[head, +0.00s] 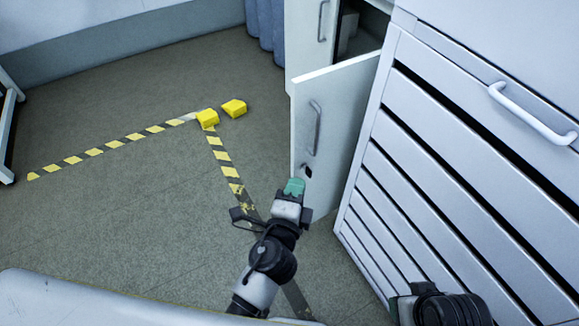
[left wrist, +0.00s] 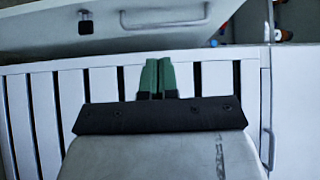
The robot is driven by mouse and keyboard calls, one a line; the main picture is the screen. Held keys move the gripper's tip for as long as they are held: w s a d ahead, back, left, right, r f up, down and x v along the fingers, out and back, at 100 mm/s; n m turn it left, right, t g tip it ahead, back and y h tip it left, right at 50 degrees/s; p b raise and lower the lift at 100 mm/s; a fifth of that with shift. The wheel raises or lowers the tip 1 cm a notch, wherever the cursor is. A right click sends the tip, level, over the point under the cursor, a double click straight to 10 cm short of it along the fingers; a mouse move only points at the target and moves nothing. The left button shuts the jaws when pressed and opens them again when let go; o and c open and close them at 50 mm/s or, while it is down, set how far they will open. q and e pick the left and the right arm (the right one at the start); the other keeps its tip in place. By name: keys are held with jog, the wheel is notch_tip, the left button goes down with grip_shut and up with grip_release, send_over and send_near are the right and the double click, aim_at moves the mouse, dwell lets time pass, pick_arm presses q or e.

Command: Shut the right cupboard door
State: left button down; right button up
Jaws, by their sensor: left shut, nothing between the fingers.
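The right cupboard door (head: 345,95) is white and stands open, swung out beside the slatted drawer unit. Its grey bar handle (head: 315,127) faces my left arm. My left gripper (head: 294,187) has green fingertips, shut and empty, near the door's lower edge; I cannot tell whether they touch it. In the left wrist view the closed fingertips (left wrist: 158,77) point toward the door (left wrist: 40,30), whose handle (left wrist: 165,20) crosses the top. The cupboard's dark opening (head: 362,35) shows behind the door. At the bottom right of the head view is a dark part of my right arm; its fingers are out of frame.
The white slatted drawer unit (head: 440,125) with a bar handle (head: 530,115) stands close on the right. The other cupboard door (head: 306,40) is shut. Yellow blocks (head: 234,108) and striped floor tape (head: 95,151) lie left. The floor (head: 120,220) there is mostly clear.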

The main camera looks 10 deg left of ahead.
pick_arm(q)
send_near(299, 131)
jog(key=w+d, duration=0.3)
jog(key=w, duration=0.1)
jog(key=w+a, duration=0.1)
jog(key=shift+w+a+f+p, duration=0.15)
jog(key=shift+w+a+p, duration=0.05)
jog(key=shift+w+p, duration=0.2)
jog(key=shift+w+a, duration=0.3)
jog(key=shift+w, duration=0.1)
